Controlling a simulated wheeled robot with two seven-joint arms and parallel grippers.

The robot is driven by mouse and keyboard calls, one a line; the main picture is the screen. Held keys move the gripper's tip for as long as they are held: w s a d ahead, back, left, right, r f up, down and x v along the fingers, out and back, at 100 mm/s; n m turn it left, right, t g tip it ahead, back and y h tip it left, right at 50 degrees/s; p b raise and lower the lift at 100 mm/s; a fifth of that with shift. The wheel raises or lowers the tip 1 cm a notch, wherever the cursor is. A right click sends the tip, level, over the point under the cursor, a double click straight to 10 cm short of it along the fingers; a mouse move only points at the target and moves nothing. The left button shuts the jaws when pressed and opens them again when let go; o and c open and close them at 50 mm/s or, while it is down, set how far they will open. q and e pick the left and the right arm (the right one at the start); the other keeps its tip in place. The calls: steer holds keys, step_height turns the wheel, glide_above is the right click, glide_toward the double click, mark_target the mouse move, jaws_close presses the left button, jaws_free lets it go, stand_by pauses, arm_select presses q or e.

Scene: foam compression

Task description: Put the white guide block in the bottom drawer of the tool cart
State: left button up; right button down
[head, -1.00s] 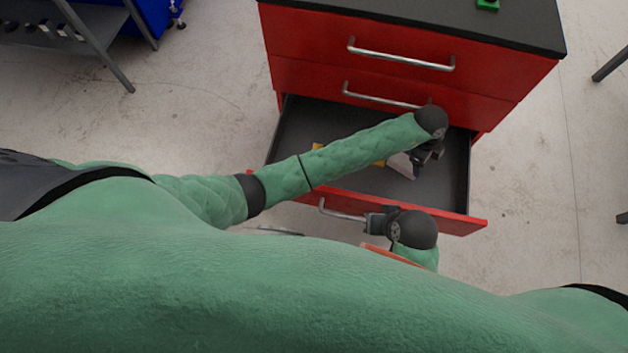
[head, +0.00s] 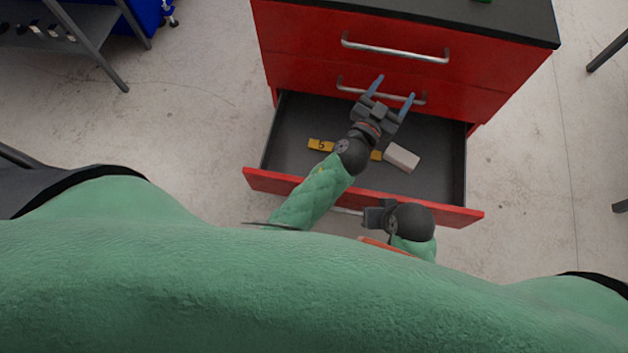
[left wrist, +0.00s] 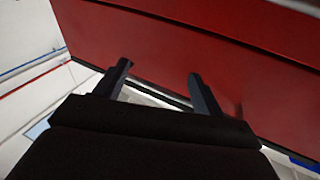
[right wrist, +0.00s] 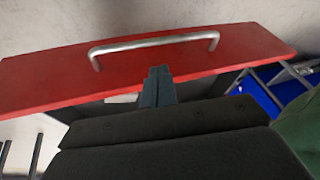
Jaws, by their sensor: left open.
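The white guide block (head: 402,157) lies inside the open bottom drawer (head: 440,165) of the red tool cart (head: 400,30), right of my left forearm. My left gripper (head: 393,89) is open and empty, above the drawer's back part, its fingers pointing at the cart front. In the left wrist view its two fingers (left wrist: 158,85) are spread in front of a red panel. My right gripper (head: 368,218) is at the drawer's front panel, close to the handle. In the right wrist view its fingers (right wrist: 157,85) are together, with the silver handle (right wrist: 150,43) beyond them.
A yellow piece marked 5 (head: 321,145) lies in the drawer, and another yellow piece (head: 376,155) is partly hidden by my left arm. The upper drawers are shut, with silver handles (head: 395,48). A grey table (head: 60,40) stands at the far left.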

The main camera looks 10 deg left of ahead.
arm_select(q)
steer(key=s+a+f+n+g+y, duration=0.2)
steer(key=s+a+f+g+y, duration=0.15)
steer(key=a+f, duration=0.2)
steer(key=s+a+f+n+g+y, duration=0.2)
steer(key=s+a+f+g+y, duration=0.1)
steer(key=s+a+f, duration=0.3)
steer(key=s+a+f+m+g+h, duration=0.1)
steer(key=s+g, duration=0.3)
steer(key=s, duration=0.4)
steer(key=s+a+f+g+h, duration=0.1)
steer(key=s+a+f+g, duration=0.1)
steer(key=s, duration=0.6)
steer(key=shift+a+f+m+g+h, duration=0.15)
steer(key=shift+a+m+g+h, duration=0.35)
steer(key=shift+g, duration=0.55)
